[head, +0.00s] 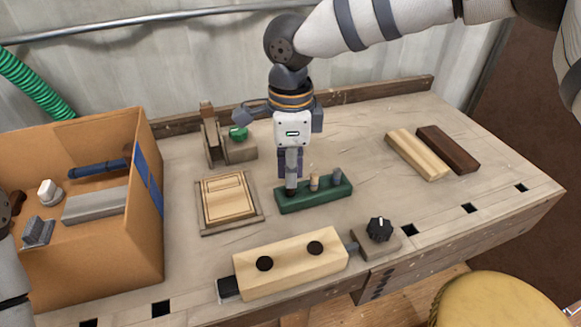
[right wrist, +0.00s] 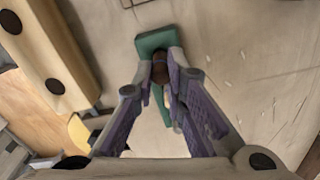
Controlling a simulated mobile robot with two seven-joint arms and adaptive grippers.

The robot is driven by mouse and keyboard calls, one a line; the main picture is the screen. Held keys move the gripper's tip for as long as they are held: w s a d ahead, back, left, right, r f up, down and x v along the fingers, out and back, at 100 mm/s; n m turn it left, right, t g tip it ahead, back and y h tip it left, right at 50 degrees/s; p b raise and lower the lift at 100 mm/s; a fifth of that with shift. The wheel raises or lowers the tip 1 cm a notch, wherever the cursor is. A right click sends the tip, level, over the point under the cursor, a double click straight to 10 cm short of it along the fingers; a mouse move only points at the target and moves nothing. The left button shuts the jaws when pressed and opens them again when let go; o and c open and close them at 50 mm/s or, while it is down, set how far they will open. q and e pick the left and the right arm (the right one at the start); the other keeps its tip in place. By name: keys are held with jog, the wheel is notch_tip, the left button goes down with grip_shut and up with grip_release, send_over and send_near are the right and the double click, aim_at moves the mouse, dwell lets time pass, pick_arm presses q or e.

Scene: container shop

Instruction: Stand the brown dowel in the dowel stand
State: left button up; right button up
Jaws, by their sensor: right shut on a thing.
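The green dowel stand (head: 318,199) lies on the workbench, with a tan dowel (head: 314,182) and a grey dowel (head: 337,176) upright in it. My right gripper (head: 291,181) points down over the stand's left end and is shut on the brown dowel (head: 291,191). Its fingers cover much of the dowel in the head view. In the right wrist view the brown dowel (right wrist: 160,71) shows between the fingertips, over the green stand (right wrist: 157,41). Whether its lower end is in a hole is hard to tell.
A cardboard box (head: 150,200) with several items stands at the left. A small wooden tray (head: 229,203) lies left of the stand, and a pale block with black spots (head: 290,264) in front. Two wooden bars (head: 418,155) lie at the right. The bench between is clear.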

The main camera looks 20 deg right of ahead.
pick_arm(q)
jog(key=shift+s, duration=0.1)
pick_arm(e)
jog(key=shift+f, duration=0.65)
dwell(0.3)
jog(key=o, duration=0.8)
jog(key=shift+r+p, duration=0.5)
jog(key=shift+r, duration=3)
pick_arm(q)
jog(key=shift+w+r+t, duration=0.3)
jog(key=shift+w+r, duration=0.55)
jog(key=shift+w, duration=0.15)
